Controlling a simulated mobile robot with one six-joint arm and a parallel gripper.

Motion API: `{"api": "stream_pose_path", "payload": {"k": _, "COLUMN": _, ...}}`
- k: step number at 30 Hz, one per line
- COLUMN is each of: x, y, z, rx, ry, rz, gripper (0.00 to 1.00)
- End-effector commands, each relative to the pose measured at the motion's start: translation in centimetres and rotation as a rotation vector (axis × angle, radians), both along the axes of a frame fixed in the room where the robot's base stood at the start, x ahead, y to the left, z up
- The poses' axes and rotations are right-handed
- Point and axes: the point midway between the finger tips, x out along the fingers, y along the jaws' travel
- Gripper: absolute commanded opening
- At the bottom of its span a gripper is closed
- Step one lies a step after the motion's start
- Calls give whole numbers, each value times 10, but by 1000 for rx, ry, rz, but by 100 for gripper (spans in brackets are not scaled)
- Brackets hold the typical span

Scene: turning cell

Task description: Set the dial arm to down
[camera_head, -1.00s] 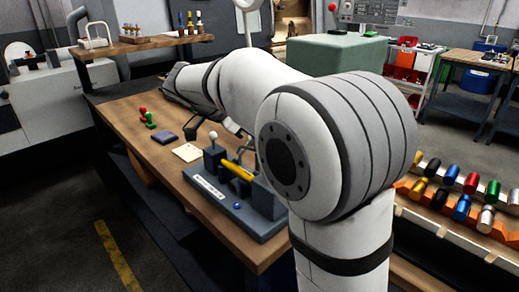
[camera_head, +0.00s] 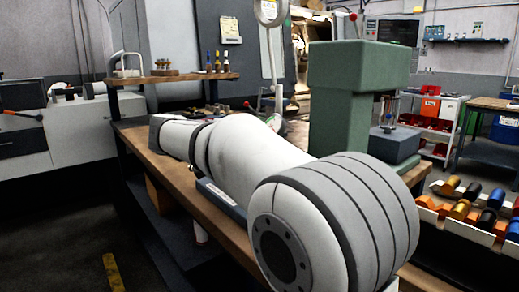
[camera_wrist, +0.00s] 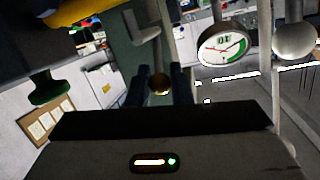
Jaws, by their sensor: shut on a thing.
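In the wrist view the two dark fingers of my gripper (camera_wrist: 161,92) are close on either side of a small brass ball knob (camera_wrist: 159,82). A pale upright bar shows behind the knob. I cannot tell for sure whether this knob belongs to the dial arm. A round dial gauge (camera_wrist: 222,45) with a white and green face and a red needle is to the upper right, apart from the fingers. In the head view my gripper is hidden behind my own arm, and so is the fixture at the front of the bench.
The wrist view shows a dark green knob (camera_wrist: 48,86) at left and a grey ball knob (camera_wrist: 294,40) at right, near the gripper. In the head view a tall green block (camera_head: 350,100) stands behind my arm. Coloured cylinders (camera_head: 462,208) lie in a rack at right.

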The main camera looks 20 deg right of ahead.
Motion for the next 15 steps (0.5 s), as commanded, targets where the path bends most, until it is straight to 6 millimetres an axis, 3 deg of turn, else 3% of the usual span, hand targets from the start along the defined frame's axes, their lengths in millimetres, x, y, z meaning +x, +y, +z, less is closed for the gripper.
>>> {"api": "stream_pose_path", "payload": {"k": 13, "x": 1, "y": -6, "z": -1, "rx": -7, "ry": -2, "rz": -6, "gripper": 0}}
{"api": "stream_pose_path", "payload": {"k": 14, "x": 1, "y": -7, "z": -1, "rx": -7, "ry": -2, "rz": -7, "gripper": 21}}
{"api": "stream_pose_path", "payload": {"k": 15, "x": 1, "y": -7, "z": -1, "rx": -7, "ry": -2, "rz": -7, "gripper": 24}}
